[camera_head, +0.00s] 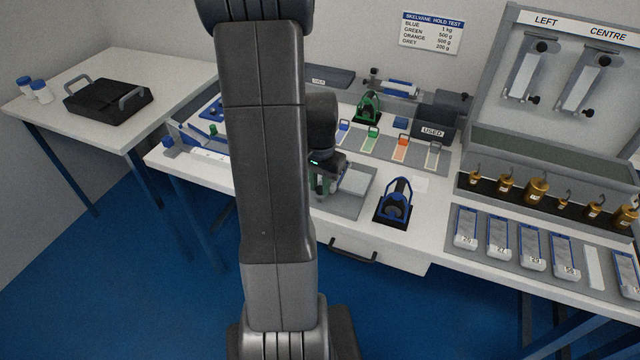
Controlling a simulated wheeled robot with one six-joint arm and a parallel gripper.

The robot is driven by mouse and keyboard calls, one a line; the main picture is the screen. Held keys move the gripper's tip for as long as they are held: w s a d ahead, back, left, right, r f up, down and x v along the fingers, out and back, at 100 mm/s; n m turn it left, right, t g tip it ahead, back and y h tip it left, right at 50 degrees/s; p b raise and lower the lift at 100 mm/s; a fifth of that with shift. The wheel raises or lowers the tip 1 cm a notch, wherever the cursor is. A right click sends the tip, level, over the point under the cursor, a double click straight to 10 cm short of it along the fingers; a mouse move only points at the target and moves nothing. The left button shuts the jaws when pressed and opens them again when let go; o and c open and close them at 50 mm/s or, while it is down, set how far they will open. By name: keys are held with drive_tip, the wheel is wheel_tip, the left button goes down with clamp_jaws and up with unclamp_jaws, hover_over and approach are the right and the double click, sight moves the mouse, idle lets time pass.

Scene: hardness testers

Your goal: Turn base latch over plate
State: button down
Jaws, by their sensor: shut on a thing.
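My arm crosses the middle of the view and hides much of the bench. My gripper (322,183) is low over a grey mat (350,203) on the white table. It is shut on a small green and grey part, mostly hidden by the gripper and arm. I cannot make out the base latch, its angle, or whether a plate lies under it.
A blue and black stand (396,203) is close right of the mat. A green stand (368,106) and a box marked USED (435,120) are behind. A black tray (108,100) is on the left table.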

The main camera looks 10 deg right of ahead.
sight(320, 188)
drive_tip(key=shift+m, duration=0.5)
drive_tip(key=c, duration=1.3)
unclamp_jaws()
drive_tip(key=shift+o, duration=0.2)
drive_tip(key=shift+r, duration=0.15)
wheel_tip(320, 188, up, 14)
drive_tip(key=shift+f, duration=0.2)
wheel_tip(320, 188, down, 14)
drive_tip(key=shift+r, duration=0.1)
